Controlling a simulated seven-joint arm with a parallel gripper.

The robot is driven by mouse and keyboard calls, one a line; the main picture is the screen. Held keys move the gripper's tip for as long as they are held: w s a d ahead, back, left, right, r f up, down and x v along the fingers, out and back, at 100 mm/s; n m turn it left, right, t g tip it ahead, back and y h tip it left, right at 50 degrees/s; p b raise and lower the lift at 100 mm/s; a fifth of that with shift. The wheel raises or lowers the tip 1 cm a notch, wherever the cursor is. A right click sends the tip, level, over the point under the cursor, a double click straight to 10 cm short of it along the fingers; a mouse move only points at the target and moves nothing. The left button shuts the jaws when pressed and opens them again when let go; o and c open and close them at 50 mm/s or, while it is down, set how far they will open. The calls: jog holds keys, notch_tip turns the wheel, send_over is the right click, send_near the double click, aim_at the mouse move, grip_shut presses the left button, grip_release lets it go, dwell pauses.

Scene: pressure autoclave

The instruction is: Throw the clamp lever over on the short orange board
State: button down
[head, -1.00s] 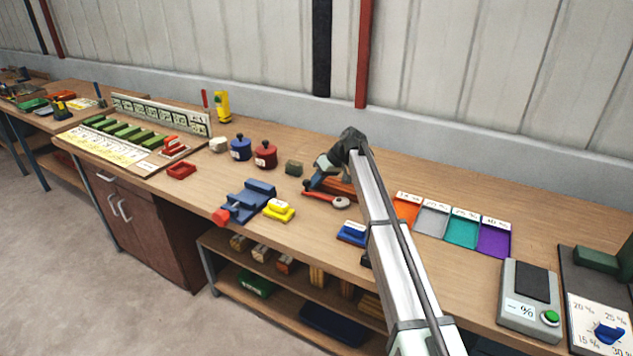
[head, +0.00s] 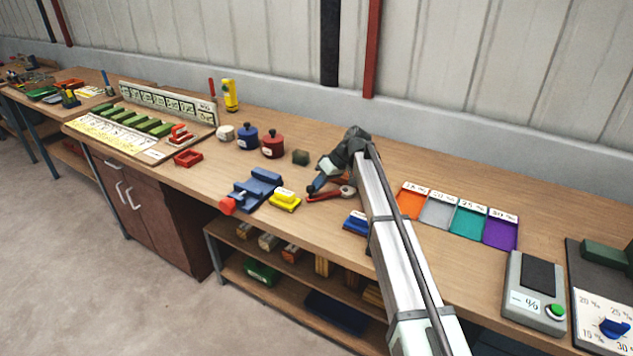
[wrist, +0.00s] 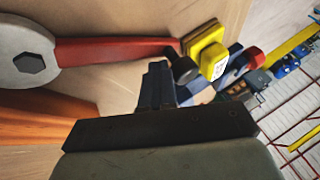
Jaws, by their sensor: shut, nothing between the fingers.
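The short orange board (wrist: 35,115) lies at the lower left of the wrist view; in the head view my arm hides most of it. The clamp's red lever (wrist: 115,50) runs from a grey round hub (wrist: 25,55) with a hex hole to a dark knob (wrist: 184,70). In the head view, the lever (head: 322,196) points left from the hub (head: 348,191), towards the front edge. My gripper (head: 315,187) is shut and empty, low beside the lever's knob end, on the wall side. In the wrist view, the fingers (wrist: 158,85) are close to the knob; I cannot tell whether they touch.
A yellow block (head: 285,200) and a blue fixture (head: 255,190) stand left of the lever. A blue block (head: 355,223) is near the front edge beside my arm. A small green block (head: 300,157) and a red pot (head: 273,145) stand behind. Coloured trays (head: 468,220) lie to the right.

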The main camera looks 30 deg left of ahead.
aim_at(329, 193)
jog(key=s+d, duration=0.3)
jog(key=shift+s, duration=0.3)
jog(key=shift+s+d+f+n+g+h, duration=0.1)
jog(key=shift+s+d+n+g+h, duration=0.1)
jog(key=shift+d+n+g, duration=0.25)
jog(key=shift+s+d+n+g+h, duration=0.1)
jog(key=shift+d+n+g+h, duration=0.25)
jog(key=shift+n, duration=0.3)
jog(key=shift+s+d+n, duration=0.15)
jog(key=shift+d+n, duration=0.35)
jog(key=shift+s+d+f, duration=0.1)
jog(key=w+a+r, duration=0.2)
jog(key=w+r, duration=0.5)
jog(key=r, duration=0.1)
jog(key=shift+a+r, duration=0.2)
jog(key=shift+r, duration=0.05)
jog(key=shift+w, duration=0.1)
